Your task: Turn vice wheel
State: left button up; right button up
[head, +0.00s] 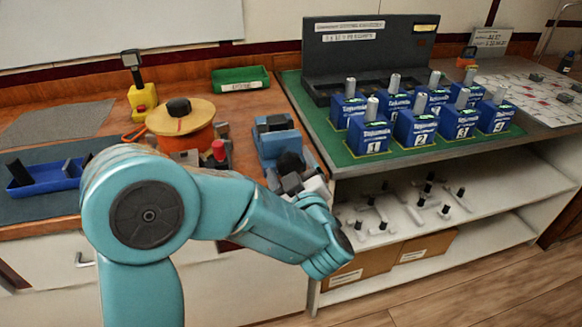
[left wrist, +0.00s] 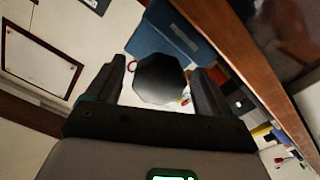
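The blue vice (head: 277,135) stands near the right edge of the wooden workbench. Its dark wheel (head: 290,164) faces the front, partly hidden by my left gripper (head: 293,182). In the left wrist view the faceted black wheel (left wrist: 160,80) sits between the two dark fingers of my left gripper (left wrist: 160,88), with the blue vice body (left wrist: 170,38) behind it. The fingers are apart, one on each side of the wheel, with narrow gaps showing. I cannot tell how deep the wheel lies between them. My right gripper is not in view.
An orange spool (head: 181,118), a red-knobbed part (head: 218,150) and a blue tray (head: 45,178) are on the workbench. A green tray (head: 240,79) lies behind. To the right, several numbered blue breakers (head: 370,135) stand on a green mat (head: 345,158) above shelves.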

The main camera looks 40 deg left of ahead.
pick_arm(q)
jog(key=v, duration=1.6)
jog(key=shift+d, duration=0.15)
jog(key=shift+s, duration=0.1)
jog(key=shift+c, duration=0.3)
